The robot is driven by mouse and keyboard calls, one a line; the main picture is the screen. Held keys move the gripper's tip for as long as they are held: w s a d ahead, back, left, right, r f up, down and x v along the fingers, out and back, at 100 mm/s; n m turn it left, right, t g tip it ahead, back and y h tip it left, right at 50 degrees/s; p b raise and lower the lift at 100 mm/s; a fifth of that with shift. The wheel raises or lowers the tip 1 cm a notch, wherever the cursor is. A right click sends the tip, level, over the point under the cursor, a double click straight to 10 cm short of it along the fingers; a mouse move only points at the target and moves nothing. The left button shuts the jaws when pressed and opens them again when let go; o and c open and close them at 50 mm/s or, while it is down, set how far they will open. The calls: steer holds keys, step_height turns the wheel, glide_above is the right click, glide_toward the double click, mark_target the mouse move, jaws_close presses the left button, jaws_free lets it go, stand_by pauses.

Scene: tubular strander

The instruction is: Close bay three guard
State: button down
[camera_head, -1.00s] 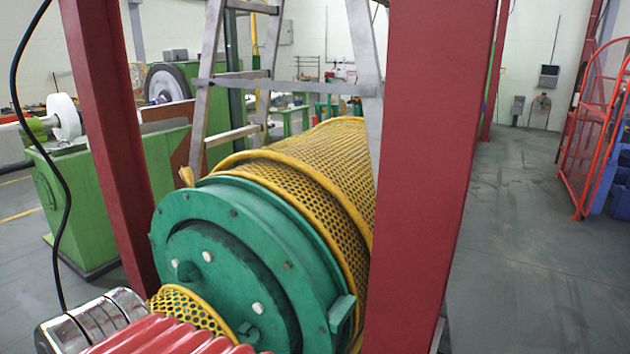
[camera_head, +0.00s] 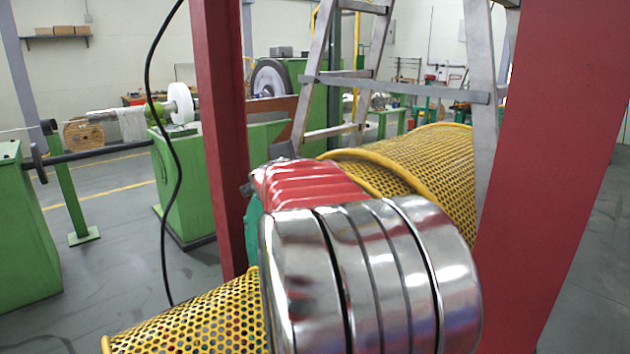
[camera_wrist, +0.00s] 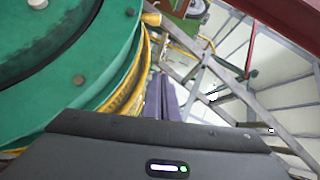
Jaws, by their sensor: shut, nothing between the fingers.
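A yellow mesh guard (camera_head: 440,165) with a thick yellow rim curves over the machine behind my arm. A second yellow mesh guard (camera_head: 190,322) lies at the lower left. I cannot tell which belongs to bay three, or how far either is open. The green round flange (camera_head: 253,218) between them is mostly hidden by my arm. In the wrist view the green flange (camera_wrist: 60,65) fills the left side, with a yellow rim (camera_wrist: 128,92) along its edge. My gripper (camera_wrist: 163,84) is shut and empty, beside this rim; contact is unclear.
Red posts (camera_head: 219,130) and (camera_head: 560,170) stand either side of the guard. A metal ladder (camera_head: 480,90) rises behind it. A black cable (camera_head: 165,150) hangs at left. Green machine stands (camera_head: 25,230) occupy the left, with open grey floor between.

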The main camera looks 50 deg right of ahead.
steer(key=s+d+f+m+g, duration=0.2)
steer(key=s+d+m+g, duration=0.1)
steer(key=s+d, duration=0.3)
steer(key=s+d+f+m+g, duration=0.3)
steer(key=s+d+m+g, duration=0.1)
steer(key=s+d, duration=0.2)
steer(key=s+d+f+m+g+h, duration=0.1)
steer(key=s+d+f+m+g, duration=0.2)
steer(key=s+d+m+g, duration=0.1)
steer(key=shift+s+d+f+m, duration=0.15)
steer(key=shift+s+d+m, duration=0.15)
steer(key=shift+s+d, duration=0.75)
steer(key=shift+w+d, duration=0.1)
steer(key=shift+w, duration=0.1)
steer(key=x, duration=0.8)
steer(key=r+x, duration=0.1)
steer(key=x, duration=0.3)
steer(key=shift+d, duration=0.3)
steer(key=shift+s+d, duration=0.1)
steer(key=shift+d, duration=0.65)
